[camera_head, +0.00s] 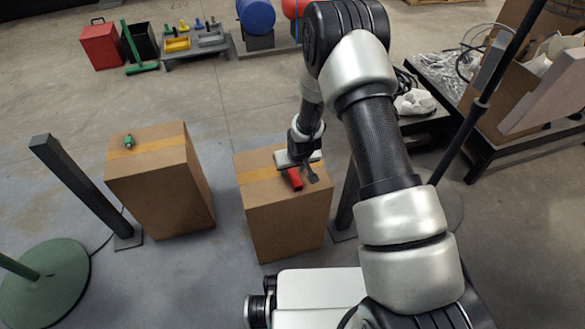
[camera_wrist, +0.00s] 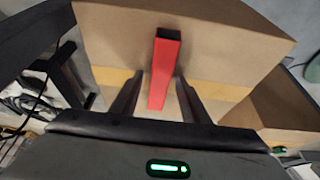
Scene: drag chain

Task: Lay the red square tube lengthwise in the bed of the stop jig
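The red square tube (camera_head: 294,179) lies on top of a cardboard box (camera_head: 287,222). In the wrist view the tube (camera_wrist: 163,75) points away from me, with its dark hollow end at the far side. My gripper (camera_head: 304,172) is at the top of this box, over the tube. In the wrist view my gripper (camera_wrist: 158,88) is open, with one finger on each side of the tube and a gap on both sides. I cannot tell whether the fingertips are level with the tube or above it. I cannot make out the stop jig for sure.
A second cardboard box (camera_head: 158,185) on the left carries a small green object (camera_head: 129,142). A low grey bench (camera_head: 182,54) at the back holds yellow and grey pieces. Dark posts (camera_head: 82,186) stand beside the boxes. Clear floor lies between the boxes and the bench.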

